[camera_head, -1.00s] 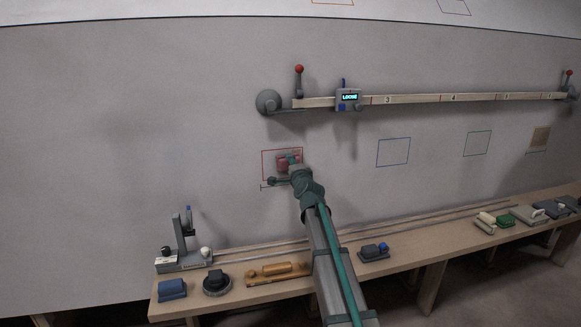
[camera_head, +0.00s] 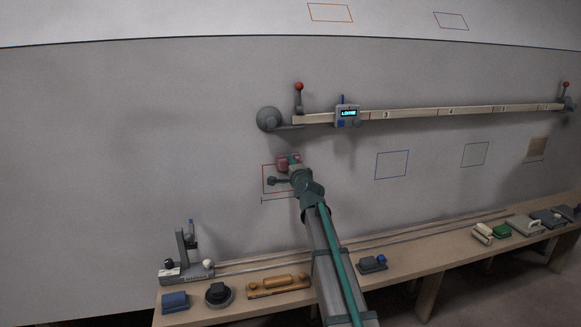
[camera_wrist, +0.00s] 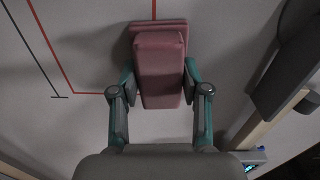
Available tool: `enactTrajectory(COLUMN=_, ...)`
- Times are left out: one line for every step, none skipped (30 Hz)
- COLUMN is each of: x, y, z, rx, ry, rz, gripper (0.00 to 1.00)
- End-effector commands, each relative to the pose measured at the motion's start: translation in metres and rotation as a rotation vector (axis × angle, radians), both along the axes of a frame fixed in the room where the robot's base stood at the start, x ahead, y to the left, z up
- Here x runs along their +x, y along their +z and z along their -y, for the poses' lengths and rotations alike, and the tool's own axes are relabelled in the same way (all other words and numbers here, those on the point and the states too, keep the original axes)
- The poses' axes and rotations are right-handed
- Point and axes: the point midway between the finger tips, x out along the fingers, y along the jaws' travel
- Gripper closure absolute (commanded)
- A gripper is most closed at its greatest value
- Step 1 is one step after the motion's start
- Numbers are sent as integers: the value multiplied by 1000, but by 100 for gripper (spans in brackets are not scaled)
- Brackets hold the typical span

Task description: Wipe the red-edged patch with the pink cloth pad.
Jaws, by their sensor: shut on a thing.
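The pink cloth pad (camera_head: 283,160) is at the top edge of the red-edged patch (camera_head: 264,181) on the grey hull wall, toward its right side. In the wrist view the pad (camera_wrist: 160,45) has a block-shaped back and a wider pink face, and covers one corner of the red outline (camera_wrist: 56,57). My gripper (camera_wrist: 159,78) is shut on the pad's block, with a green-and-grey finger on each side. In the head view my gripper (camera_head: 294,165) and arm hide part of the patch's right side. I cannot tell whether the pad touches the wall.
A rail with a lit display (camera_head: 348,113) runs across the wall to the upper right. Blue-edged (camera_head: 391,165) and grey-edged outlines lie right of the patch. Below, a wooden bench (camera_head: 340,288) carries several blocks and tools. The wall left of the patch is clear.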

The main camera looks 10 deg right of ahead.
Motion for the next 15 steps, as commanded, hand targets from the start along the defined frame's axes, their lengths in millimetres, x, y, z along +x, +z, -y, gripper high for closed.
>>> enactTrajectory(x=0, y=-2, z=0, rx=0, ry=0, rz=1, gripper=85)
enactTrajectory(x=0, y=-4, z=0, rx=0, ry=0, rz=0, gripper=85)
enactTrajectory(x=0, y=-6, z=0, rx=0, ry=0, rz=0, gripper=85)
enactTrajectory(x=0, y=-8, z=0, rx=0, ry=0, rz=0, gripper=85)
enactTrajectory(x=0, y=-11, z=0, rx=0, ry=0, rz=0, gripper=85)
enactTrajectory(x=0, y=-14, z=0, rx=0, ry=0, rz=0, gripper=85)
enactTrajectory(x=0, y=-17, z=0, rx=0, ry=0, rz=0, gripper=85)
enactTrajectory(x=0, y=-19, z=0, rx=0, ry=0, rz=0, gripper=85)
enactTrajectory(x=0, y=-23, z=0, rx=0, ry=0, rz=0, gripper=85)
enactTrajectory(x=0, y=-25, z=0, rx=0, ry=0, rz=0, gripper=85)
enactTrajectory(x=0, y=-27, z=0, rx=0, ry=0, rz=0, gripper=85)
enactTrajectory(x=0, y=-30, z=0, rx=0, ry=0, rz=0, gripper=85)
enactTrajectory(x=0, y=-31, z=0, rx=0, ry=0, rz=0, gripper=85)
enactTrajectory(x=-1, y=-32, z=0, rx=0, ry=0, rz=0, gripper=85)
enactTrajectory(x=-1, y=-33, z=0, rx=0, ry=0, rz=0, gripper=85)
